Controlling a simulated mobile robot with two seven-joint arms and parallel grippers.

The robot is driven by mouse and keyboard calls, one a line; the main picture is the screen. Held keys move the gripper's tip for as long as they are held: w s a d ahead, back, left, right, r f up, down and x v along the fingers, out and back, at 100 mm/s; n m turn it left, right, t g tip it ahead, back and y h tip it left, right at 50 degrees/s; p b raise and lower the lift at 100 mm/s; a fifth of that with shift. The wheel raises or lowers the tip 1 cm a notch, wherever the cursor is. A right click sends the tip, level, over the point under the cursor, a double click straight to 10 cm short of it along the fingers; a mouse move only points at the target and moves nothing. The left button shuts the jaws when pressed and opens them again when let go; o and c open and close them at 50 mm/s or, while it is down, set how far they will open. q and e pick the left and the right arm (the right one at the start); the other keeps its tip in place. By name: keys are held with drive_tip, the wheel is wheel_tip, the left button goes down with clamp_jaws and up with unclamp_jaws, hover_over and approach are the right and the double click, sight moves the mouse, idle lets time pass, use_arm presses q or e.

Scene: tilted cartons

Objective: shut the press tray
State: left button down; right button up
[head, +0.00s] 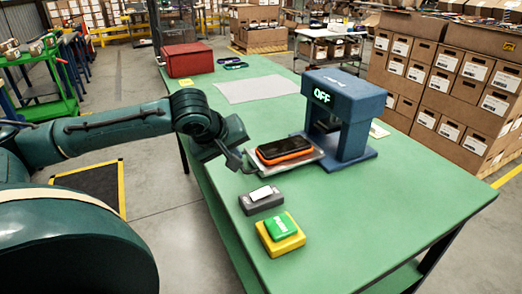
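The blue press (351,117) stands on the green table and its display reads OFF. Its flat metal tray (313,157) sticks out of the press toward the left. A black and orange object (284,151) lies on the tray. My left gripper (246,163) is at the tray's outer left end, very close to it; I cannot tell if they touch. Its fingers are small and dark, and I cannot tell whether they are open or shut. My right gripper is not in view.
A grey box with a white top (261,199) and a yellow box with a green button (281,232) sit in front of the tray. The table's right front is clear.

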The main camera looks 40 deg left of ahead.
use_arm(q)
drive_tip(key=x, duration=1)
drive_tip(key=shift+w+a+r, duration=0.2)
drive_tip(key=shift+w+a, duration=0.05)
drive_tip(key=shift+a, duration=0.15)
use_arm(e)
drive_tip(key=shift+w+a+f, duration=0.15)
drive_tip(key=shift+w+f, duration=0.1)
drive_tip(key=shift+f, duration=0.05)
use_arm(q)
drive_tip(key=shift+w+d, duration=0.1)
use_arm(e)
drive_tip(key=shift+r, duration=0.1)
